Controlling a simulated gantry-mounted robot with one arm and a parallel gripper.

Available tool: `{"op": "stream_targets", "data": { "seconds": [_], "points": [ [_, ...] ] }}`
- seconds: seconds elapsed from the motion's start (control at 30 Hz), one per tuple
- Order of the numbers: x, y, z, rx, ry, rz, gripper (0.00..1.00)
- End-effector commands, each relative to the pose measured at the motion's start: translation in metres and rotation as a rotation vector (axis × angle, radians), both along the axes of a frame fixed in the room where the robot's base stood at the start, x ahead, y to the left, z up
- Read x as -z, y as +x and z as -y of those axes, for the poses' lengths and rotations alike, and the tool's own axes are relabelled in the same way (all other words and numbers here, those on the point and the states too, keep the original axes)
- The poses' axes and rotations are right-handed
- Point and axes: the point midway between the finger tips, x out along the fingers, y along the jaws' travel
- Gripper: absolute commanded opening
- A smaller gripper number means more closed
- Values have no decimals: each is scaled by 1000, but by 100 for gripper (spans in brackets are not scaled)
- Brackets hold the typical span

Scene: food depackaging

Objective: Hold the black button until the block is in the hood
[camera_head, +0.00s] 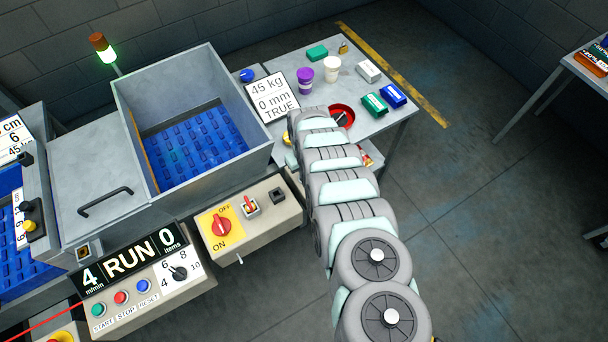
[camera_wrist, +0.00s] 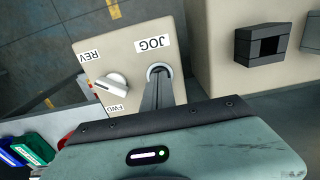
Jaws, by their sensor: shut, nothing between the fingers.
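My shut gripper (camera_wrist: 158,92) points at the JOG control on a beige box (camera_wrist: 105,65) in the wrist view. Its fingertips are at a round ring (camera_wrist: 156,69) under the JOG label, and they cover the button's middle. I cannot tell whether it is pressed. In the head view my arm hides the gripper and this box. A grey covered housing with a black handle (camera_head: 106,201), possibly the hood, stands left of an open grey bin (camera_head: 222,178) over a blue belt (camera_head: 190,142). I cannot make out a separate block for certain.
A RUN display (camera_head: 130,257) reads 4 m/min and 0 items. In the wrist view a FWD/REV switch (camera_wrist: 111,85) sits beside JOG, and a dark square fitting (camera_wrist: 262,45) juts out at right. Cups and small boxes stand on the side table (camera_head: 330,95).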

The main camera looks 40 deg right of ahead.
Motion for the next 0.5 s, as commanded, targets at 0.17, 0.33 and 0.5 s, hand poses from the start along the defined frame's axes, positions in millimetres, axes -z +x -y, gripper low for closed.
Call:
{"op": "stream_targets", "data": {
  "seconds": [0.17, 0.33, 0.5],
  "points": [
    [-6, -1, -1, 0, 1, -2, 0],
    [-27, -1, -1, 0, 2, -3, 0],
    [-49, 0, 0, 0, 0, -1, 0]
  ]
}}
